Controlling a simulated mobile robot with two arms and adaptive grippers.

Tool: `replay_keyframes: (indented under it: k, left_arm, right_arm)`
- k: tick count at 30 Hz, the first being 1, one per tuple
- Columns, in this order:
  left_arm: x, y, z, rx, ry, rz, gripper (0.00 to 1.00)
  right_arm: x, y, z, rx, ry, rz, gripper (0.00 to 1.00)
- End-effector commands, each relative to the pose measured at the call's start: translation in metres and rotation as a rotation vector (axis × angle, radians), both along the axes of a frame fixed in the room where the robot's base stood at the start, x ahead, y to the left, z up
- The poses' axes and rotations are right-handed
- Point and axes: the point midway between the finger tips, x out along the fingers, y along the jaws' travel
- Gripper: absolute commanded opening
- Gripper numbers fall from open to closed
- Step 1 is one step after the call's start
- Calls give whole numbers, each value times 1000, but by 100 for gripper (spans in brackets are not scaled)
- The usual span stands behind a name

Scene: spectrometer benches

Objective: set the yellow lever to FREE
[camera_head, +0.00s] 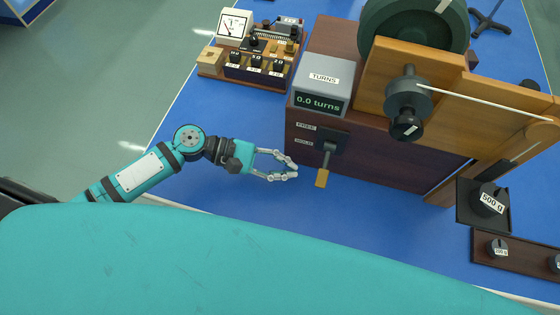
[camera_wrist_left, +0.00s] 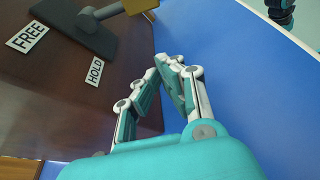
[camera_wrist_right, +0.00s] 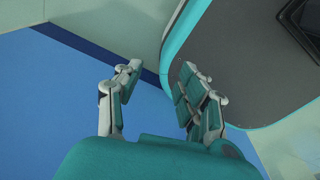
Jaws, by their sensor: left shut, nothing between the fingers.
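The lever (camera_head: 325,162) has a grey shaft and a yellow tip, and sits on a dark plate on the front of the brown wooden apparatus. It points down, toward the HOLD label (camera_head: 304,142) side; the FREE label (camera_head: 306,126) is above. My left gripper (camera_head: 295,171) is shut and empty, just left of the yellow tip and apart from it. In the left wrist view, the yellow tip (camera_wrist_left: 139,6) shows at the top edge, beyond the fingertips (camera_wrist_left: 173,64). My right gripper (camera_wrist_right: 158,72) is open and empty, seen only in its wrist view.
A turns counter (camera_head: 322,90) reading 0.0 turns stands on the apparatus. A meter and terminal board (camera_head: 209,69) is at the back left. A 500 g weight (camera_head: 490,199) stands at right. The blue bench (camera_head: 215,192) is clear around the left gripper.

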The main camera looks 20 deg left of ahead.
Motion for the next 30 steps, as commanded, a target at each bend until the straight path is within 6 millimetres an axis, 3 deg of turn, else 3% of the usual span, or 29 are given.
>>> replay_keyframes:
  k: [8,15,30]
  left_arm:
    - [9,-58,-14,-3,0,0,0]
    - [-6,-57,14,1,-1,-1,0]
    - [-9,-57,19,1,0,0,0]
  right_arm:
    - [0,-7,16,-8,0,-5,40]
    - [-1,-6,36,-7,1,-5,40]
    - [-2,5,37,6,2,-3,40]
